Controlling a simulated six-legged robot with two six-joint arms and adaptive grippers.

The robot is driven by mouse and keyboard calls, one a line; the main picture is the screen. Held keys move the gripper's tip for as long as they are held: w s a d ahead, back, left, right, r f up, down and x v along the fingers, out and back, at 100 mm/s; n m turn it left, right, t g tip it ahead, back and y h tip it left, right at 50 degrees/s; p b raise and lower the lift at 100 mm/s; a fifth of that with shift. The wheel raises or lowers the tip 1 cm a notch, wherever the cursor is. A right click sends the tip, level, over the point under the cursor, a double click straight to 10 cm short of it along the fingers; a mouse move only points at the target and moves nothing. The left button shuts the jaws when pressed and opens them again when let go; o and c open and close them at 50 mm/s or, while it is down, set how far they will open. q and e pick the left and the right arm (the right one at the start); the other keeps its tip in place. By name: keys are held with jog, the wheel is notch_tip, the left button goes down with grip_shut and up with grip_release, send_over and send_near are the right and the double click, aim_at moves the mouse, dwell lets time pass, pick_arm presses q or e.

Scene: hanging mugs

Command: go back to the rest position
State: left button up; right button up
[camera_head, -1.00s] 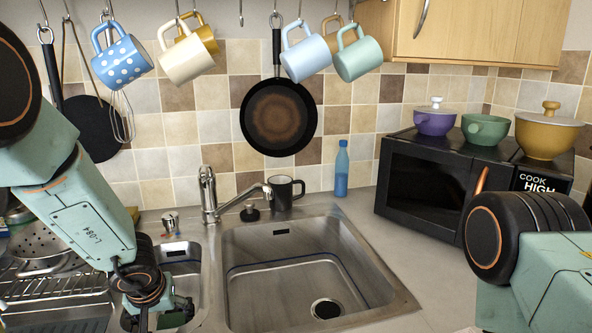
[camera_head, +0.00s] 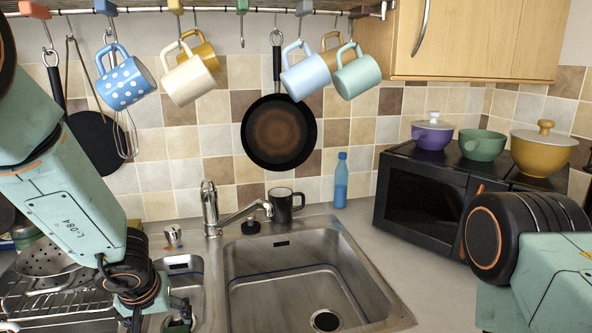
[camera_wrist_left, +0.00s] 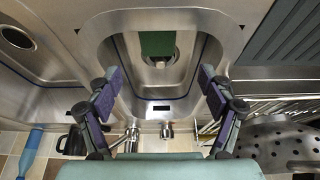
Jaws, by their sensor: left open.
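My left arm comes in from the left in the head view, and my left gripper (camera_head: 160,318) hangs at the bottom edge over the small basin (camera_head: 182,268), partly cut off. In the left wrist view my left gripper (camera_wrist_left: 160,92) shows two fingers spread apart with nothing between them, above the small basin with a green item (camera_wrist_left: 157,44) in it. My right arm shows at the right edge of the head view, but its gripper is not visible. Several mugs hang from hooks: a blue dotted mug (camera_head: 126,84), a cream mug (camera_head: 188,80), a light blue mug (camera_head: 305,79) and a mint mug (camera_head: 357,77).
The large sink (camera_head: 300,285) lies in the middle. A black mug (camera_head: 281,206), the tap (camera_head: 211,208) and a blue bottle (camera_head: 341,182) stand behind it. A microwave (camera_head: 424,192) carrying pots is at the right. A dish rack (camera_head: 60,295) with a colander (camera_head: 50,258) is at the left.

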aim_at(168, 328)
pick_arm(q)
jog(key=b+x, duration=0.5)
jog(key=x, duration=0.5)
jog(key=shift+f, duration=0.45)
pick_arm(e)
notch_tip(168, 328, down, 6)
pick_arm(q)
notch_tip(168, 328, up, 4)
jog(key=shift+s+f+p, duration=0.15)
jog(key=shift+f+p, duration=0.05)
jog(key=shift+p, duration=0.95)
notch_tip(168, 328, up, 2)
jog(key=p, duration=0.2)
jog(key=shift+r+p, duration=0.25)
jog(key=shift+p, duration=0.1)
notch_tip(168, 328, up, 2)
jog(key=shift+r+p, duration=0.1)
jog(key=shift+p, duration=0.9)
jog(key=shift+p+v, duration=1.55)
jog(key=shift+v, duration=0.25)
pick_arm(e)
notch_tip(168, 328, up, 10)
jog(key=s, duration=0.1)
jog(key=shift+r, duration=0.25)
pick_arm(q)
jog(key=shift+w+a, duration=0.15)
jog(key=shift+w, duration=0.05)
